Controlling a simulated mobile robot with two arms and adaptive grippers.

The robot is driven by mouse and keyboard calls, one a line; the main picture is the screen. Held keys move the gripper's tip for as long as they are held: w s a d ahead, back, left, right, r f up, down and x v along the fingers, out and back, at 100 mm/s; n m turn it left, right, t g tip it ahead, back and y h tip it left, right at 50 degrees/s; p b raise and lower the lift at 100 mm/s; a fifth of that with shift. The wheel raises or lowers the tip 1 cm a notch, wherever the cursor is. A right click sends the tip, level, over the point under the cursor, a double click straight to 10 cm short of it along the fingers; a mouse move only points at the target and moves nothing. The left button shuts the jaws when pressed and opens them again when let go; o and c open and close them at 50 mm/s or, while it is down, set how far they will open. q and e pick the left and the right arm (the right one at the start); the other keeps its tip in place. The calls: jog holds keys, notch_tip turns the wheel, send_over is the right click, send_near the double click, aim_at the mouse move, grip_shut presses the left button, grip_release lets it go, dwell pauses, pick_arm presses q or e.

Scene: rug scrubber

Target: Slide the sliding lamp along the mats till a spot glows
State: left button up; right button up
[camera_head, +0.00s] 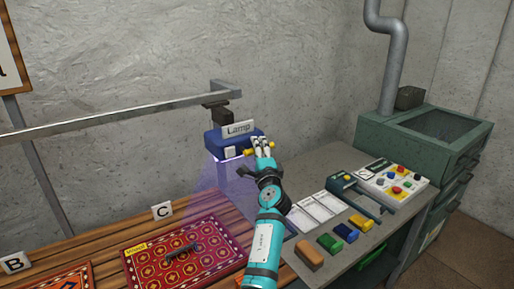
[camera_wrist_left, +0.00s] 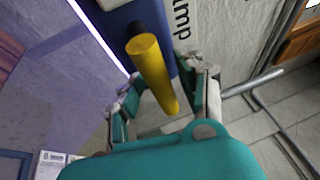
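The sliding lamp (camera_head: 222,142), a blue box labelled "Lamp", hangs from the right end of a metal rail (camera_head: 120,120). Purple light shines beneath it. My left gripper (camera_head: 262,146) is at the lamp's right side. In the left wrist view the yellow handle (camera_wrist_left: 152,72) lies between the fingers of this gripper (camera_wrist_left: 160,98), with a gap visible beside it, so it looks open around the handle. A red patterned mat (camera_head: 150,262) lies left of and below the lamp, by sign C. Part of an orange mat (camera_head: 70,278) shows by sign B. My right gripper is out of view.
A dark handled object (camera_head: 182,248) lies on the red mat. Coloured blocks (camera_head: 346,232), white cards (camera_head: 315,210) and a button panel (camera_head: 392,184) occupy the grey bench at right. A green machine with a pipe (camera_head: 420,140) stands behind. The rail leftward looks clear.

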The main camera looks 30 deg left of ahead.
pick_arm(q)
jog(key=shift+d, duration=0.15)
jog(key=shift+c, duration=0.9)
grip_shut()
jog(key=shift+f, duration=0.1)
